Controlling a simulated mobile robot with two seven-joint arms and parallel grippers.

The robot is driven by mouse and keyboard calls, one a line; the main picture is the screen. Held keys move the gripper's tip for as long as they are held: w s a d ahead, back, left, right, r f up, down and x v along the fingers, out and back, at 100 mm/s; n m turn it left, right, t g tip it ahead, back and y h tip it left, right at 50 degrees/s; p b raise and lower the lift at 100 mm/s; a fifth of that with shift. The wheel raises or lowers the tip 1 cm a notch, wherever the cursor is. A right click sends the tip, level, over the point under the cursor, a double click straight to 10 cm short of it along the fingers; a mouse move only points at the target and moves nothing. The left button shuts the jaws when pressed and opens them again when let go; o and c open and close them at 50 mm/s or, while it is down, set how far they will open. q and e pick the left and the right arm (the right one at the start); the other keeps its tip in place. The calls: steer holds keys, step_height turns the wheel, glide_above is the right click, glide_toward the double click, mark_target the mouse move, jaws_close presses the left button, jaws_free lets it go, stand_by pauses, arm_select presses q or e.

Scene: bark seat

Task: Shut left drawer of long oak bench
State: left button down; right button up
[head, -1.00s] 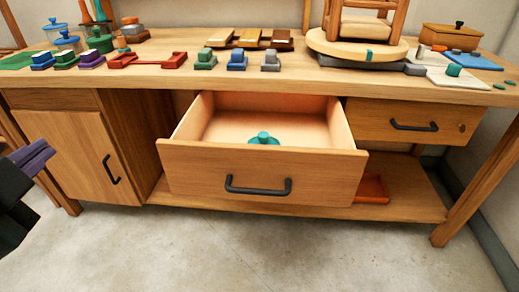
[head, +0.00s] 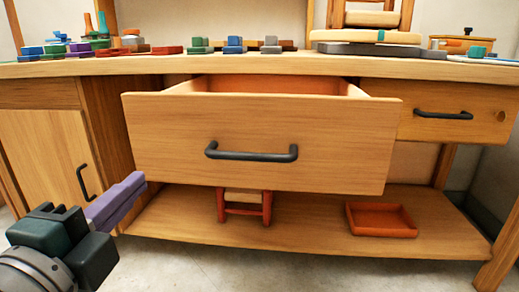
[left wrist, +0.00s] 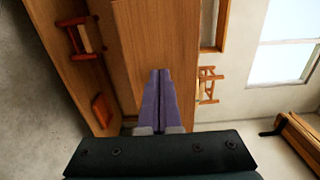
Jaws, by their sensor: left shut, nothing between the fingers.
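The long oak bench (head: 300,66) fills the head view. Its left drawer (head: 260,120) stands pulled out, with a black bar handle (head: 251,152) on its front. The drawer's inside is mostly hidden from this low angle. My left gripper (head: 135,188) is at the lower left, its purple fingers closed together and empty, near the drawer front's lower left corner. In the left wrist view the closed fingers (left wrist: 162,80) point at a wooden panel (left wrist: 155,35), which looks like the drawer front; I cannot tell whether they touch it. My right gripper is not in view.
A second drawer (head: 440,112) at the right is shut. A cabinet door (head: 45,155) is at the left. The lower shelf (head: 310,232) holds a small red stool (head: 244,205) and an orange tray (head: 381,219). Several blocks line the bench top.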

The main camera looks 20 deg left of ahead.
arm_select(q)
glide_toward(179, 143)
steer(key=x, duration=0.5)
steer(key=shift+w+r+p, duration=0.1)
steer(key=shift+w+p, duration=0.05)
steer(key=shift+p, duration=0.15)
steer(key=shift+x, duration=0.8)
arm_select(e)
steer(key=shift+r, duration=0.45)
